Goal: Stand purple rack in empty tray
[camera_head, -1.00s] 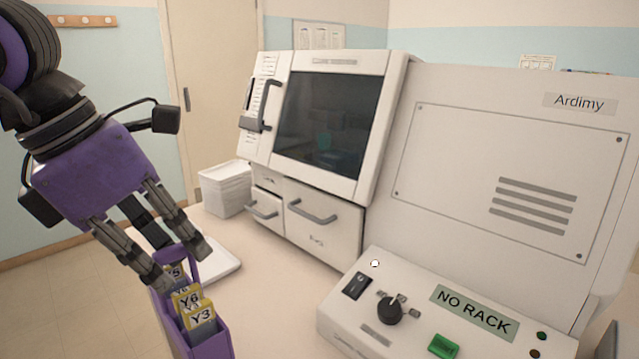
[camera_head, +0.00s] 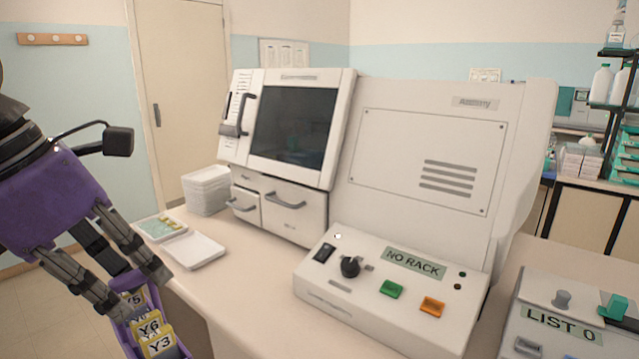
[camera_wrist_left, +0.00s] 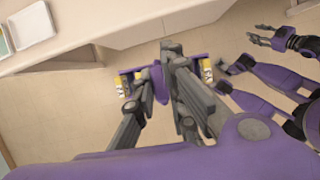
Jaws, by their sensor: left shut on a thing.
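My left gripper (camera_head: 140,290) is shut on the purple rack (camera_head: 180,348), at its upright handle. The rack holds several yellow-labelled slides, with Y5, Y6 and Y3 readable. Its lower part is cut off by the picture's bottom edge. In the left wrist view the rack (camera_wrist_left: 160,86) hangs over the floor, off the counter's edge. The empty white tray (camera_head: 195,250) lies flat on the counter, beyond and right of the gripper; a tray also shows in the wrist view's top left corner (camera_wrist_left: 30,27). My right gripper (camera_wrist_left: 268,38) appears there with fingers apart, empty.
A tray with yellow-labelled slides (camera_head: 160,228) lies just behind the empty tray. A stack of white trays (camera_head: 207,190) stands beside the white machine (camera_head: 283,150). A control panel reading NO RACK (camera_head: 390,285) is to the right. Bare counter (camera_head: 240,290) lies between.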

